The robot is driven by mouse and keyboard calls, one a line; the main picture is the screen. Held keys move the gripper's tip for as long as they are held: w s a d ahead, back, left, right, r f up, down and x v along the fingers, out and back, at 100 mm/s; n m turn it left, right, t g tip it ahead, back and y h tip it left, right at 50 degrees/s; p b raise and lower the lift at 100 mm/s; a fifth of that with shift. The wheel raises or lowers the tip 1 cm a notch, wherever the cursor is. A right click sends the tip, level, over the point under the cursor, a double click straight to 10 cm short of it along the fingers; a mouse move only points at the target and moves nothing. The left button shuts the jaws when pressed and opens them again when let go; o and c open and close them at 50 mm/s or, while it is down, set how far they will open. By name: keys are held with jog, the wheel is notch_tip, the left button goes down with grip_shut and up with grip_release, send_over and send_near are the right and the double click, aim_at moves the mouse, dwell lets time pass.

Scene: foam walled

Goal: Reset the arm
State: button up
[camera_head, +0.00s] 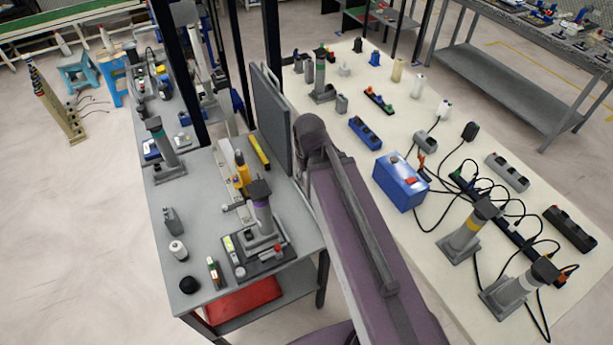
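My arm (362,235) shows as a long purple-grey link with a grey bar along it. It rises from the bottom edge to a rounded dark joint (311,133) near the middle of the picture. It passes in front of the gap between a grey workbench (200,215) on the left and a cream table (350,92) on the right. My gripper is not in view, so I cannot see its fingers or whether it holds anything.
A dark upright panel (272,115) stands close left of the joint. The grey bench carries a purple-banded stand (261,208) and small items. The cream table carries a blue box (400,182), stands, power strips and cables. Open floor (75,220) lies at left.

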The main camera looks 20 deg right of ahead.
dwell(0.3)
notch_tip(320, 180, down, 5)
jog(key=b, duration=0.5)
dwell(1.8)
